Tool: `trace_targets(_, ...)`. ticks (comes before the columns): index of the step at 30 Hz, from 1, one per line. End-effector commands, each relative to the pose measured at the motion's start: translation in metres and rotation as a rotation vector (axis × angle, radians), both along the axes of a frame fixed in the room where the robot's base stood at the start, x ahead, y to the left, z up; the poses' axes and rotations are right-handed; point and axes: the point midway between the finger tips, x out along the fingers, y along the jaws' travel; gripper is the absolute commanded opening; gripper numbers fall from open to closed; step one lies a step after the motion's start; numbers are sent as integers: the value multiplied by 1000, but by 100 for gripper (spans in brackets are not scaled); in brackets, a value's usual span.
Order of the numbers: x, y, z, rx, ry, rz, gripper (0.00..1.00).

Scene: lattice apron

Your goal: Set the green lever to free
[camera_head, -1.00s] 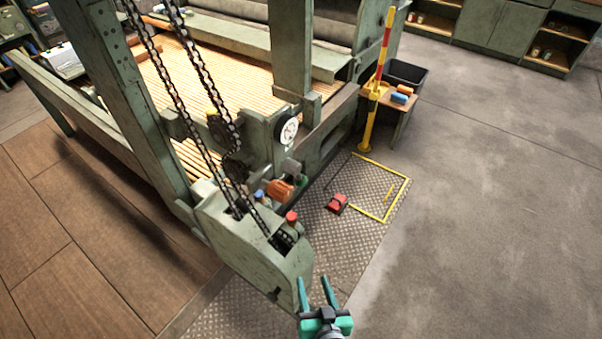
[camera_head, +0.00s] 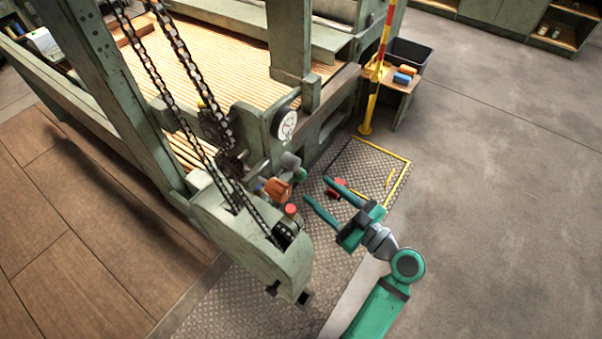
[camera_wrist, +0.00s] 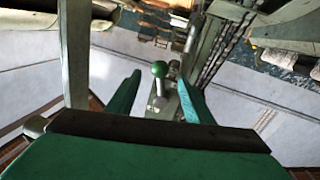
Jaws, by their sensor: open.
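The green lever shows in the wrist view as a round green knob (camera_wrist: 159,69) on a short pale stem. In the head view a small green knob (camera_head: 300,174) sits on the machine's near end, beside a grey rounded part and an orange part. My gripper (camera_head: 316,190) is open and empty, its fingers pointing left towards the knob but apart from it. In the wrist view the knob appears between my two fingertips (camera_wrist: 159,79), farther off. I cannot read any lever marking, so its setting cannot be told.
A red button (camera_head: 291,209) and a chain-driven housing (camera_head: 255,245) stand near the lever. A round dial (camera_head: 287,124) is above it. A red pedal (camera_head: 334,194) lies partly behind my finger. A striped post (camera_head: 367,115) stands behind. Floor at right is clear.

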Motion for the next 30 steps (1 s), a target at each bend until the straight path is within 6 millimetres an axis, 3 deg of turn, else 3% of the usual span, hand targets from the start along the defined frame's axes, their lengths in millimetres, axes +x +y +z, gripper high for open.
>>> trace_targets(12,50,47,0,1,2,0,47)
trace_targets(27,61,55,0,1,2,-4,47)
trace_targets(30,61,55,0,1,2,-4,23)
